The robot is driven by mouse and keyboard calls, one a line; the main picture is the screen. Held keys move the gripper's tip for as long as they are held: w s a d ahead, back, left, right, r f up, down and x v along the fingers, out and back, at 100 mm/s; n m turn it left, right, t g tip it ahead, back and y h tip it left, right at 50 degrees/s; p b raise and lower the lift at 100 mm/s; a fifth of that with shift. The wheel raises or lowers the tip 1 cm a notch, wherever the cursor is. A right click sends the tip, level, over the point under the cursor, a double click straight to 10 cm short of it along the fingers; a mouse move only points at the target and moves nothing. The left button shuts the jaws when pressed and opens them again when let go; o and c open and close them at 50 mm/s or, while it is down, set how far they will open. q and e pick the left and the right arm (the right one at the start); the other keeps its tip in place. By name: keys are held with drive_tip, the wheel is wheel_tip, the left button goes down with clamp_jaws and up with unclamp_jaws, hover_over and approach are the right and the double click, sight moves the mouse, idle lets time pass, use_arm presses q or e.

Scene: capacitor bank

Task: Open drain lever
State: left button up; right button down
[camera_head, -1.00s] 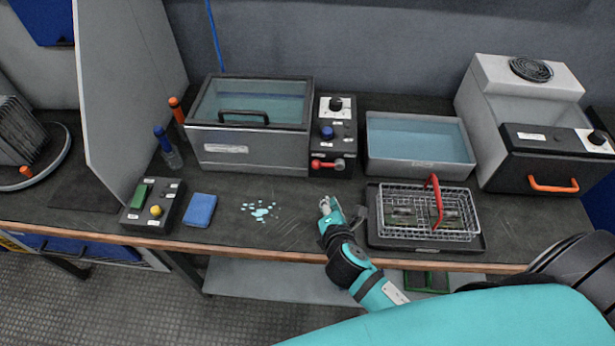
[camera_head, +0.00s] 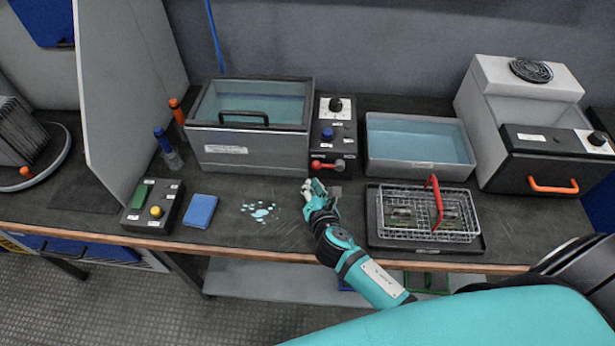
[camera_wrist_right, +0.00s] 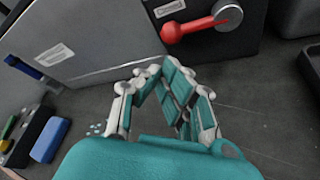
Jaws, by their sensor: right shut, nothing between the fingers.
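The red drain lever (camera_head: 327,166) is at the bottom of the black control panel beside the lidded tank. It lies about level, with its knob at the left and its silver pivot at the right. The lever (camera_wrist_right: 190,29) also shows large at the top of the right wrist view. My right gripper (camera_head: 308,187) is just in front of the tank and panel, below and left of the lever and apart from it. In the right wrist view the gripper's fingers (camera_wrist_right: 166,72) are shut and empty. My left gripper is not in view.
The lidded tank (camera_head: 250,150) stands left of the panel (camera_head: 336,132). A water tray (camera_head: 420,166) is to the right, behind a wire basket (camera_head: 455,235) with a red handle. A blue sponge (camera_head: 200,210) and a puddle (camera_head: 258,211) lie at the left front.

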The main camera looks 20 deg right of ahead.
drive_tip(key=x, duration=0.5)
drive_tip(key=shift+a+r+m+t+y+b, duration=0.1)
drive_tip(key=shift+r+m+t+y+b, duration=0.3)
drive_tip(key=shift+r+m+b, duration=0.3)
idle(0.6)
drive_tip(key=shift+r+m+t+b, duration=0.4)
drive_tip(key=shift+r+m+b, duration=0.3)
drive_tip(key=shift+r, duration=0.05)
drive_tip(key=r+m+b, duration=0.1)
drive_tip(key=r+m+t+b, duration=0.1)
drive_tip(key=d+r+m+t+y+b, duration=0.1)
drive_tip(key=shift+s+m+b, duration=0.25)
drive_tip(key=shift+m+b, duration=0.05)
drive_tip(key=shift+b, duration=0.05)
drive_tip(key=d+r+m+t+b, duration=0.1)
drive_tip(key=m, duration=0.1)
drive_tip(key=s+d+r+m+t+b, duration=0.1)
drive_tip(key=m+b, duration=0.1)
drive_tip(key=d+r+m+b, duration=0.1)
drive_tip(key=r+m, duration=0.1)
drive_tip(key=shift+s+d+r+m+t+h, duration=0.1)
drive_tip(key=shift+s+d+m+t+h, duration=0.2)
drive_tip(key=shift+s+d+t, duration=0.1)
